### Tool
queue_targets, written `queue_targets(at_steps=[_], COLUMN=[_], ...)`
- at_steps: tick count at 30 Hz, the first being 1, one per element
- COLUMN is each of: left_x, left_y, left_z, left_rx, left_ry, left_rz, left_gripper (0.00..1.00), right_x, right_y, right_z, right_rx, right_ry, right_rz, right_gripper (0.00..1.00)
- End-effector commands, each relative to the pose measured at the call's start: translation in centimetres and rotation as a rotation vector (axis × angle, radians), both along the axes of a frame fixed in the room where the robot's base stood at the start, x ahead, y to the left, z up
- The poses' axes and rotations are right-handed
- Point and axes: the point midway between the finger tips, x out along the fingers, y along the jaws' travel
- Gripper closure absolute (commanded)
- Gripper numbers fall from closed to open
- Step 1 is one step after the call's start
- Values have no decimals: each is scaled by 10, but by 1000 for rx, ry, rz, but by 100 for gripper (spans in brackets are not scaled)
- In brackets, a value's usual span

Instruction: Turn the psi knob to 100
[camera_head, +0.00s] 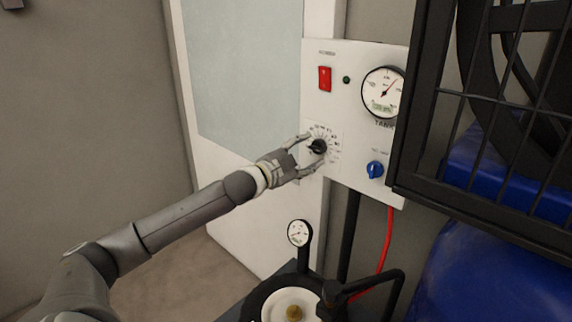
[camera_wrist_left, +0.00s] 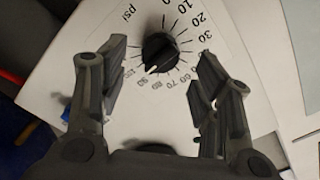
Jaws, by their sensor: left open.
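The black psi knob (camera_head: 317,146) sits on a white control panel, ringed by a printed dial. In the left wrist view, the knob (camera_wrist_left: 159,47) shows a white pointer mark aimed toward the lower left, close to the 90 label. My left gripper (camera_head: 310,151) is at the panel, its fingers around the knob. In the left wrist view the gripper (camera_wrist_left: 161,62) is open, one finger on each side of the knob, with visible gaps. My right gripper is not in view.
A black metal cage (camera_head: 487,125) stands close at right. A small gauge (camera_head: 299,233) and red hose (camera_head: 388,240) are below.

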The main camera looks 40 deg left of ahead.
Motion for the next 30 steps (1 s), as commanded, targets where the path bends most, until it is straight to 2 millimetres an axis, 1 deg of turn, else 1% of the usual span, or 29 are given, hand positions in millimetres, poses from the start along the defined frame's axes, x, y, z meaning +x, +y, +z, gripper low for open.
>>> queue_targets(at_steps=[1, 6, 18, 24, 30], left_x=[-6, -24, -62, -77, -84], left_y=[1, 2, 5, 6, 7], left_z=[-3, -3, -3, -3, -2], left_rx=[0, 1, -1, -2, 0], left_ry=[4, 5, 6, 4, 3], left_rz=[0, 0, 1, 0, 1], left_gripper=[42, 42, 42, 42, 42], right_x=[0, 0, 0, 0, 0], right_y=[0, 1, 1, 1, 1], right_z=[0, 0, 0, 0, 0], right_rx=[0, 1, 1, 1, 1], right_ry=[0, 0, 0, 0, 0], right_rz=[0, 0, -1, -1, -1], right_gripper=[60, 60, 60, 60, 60])
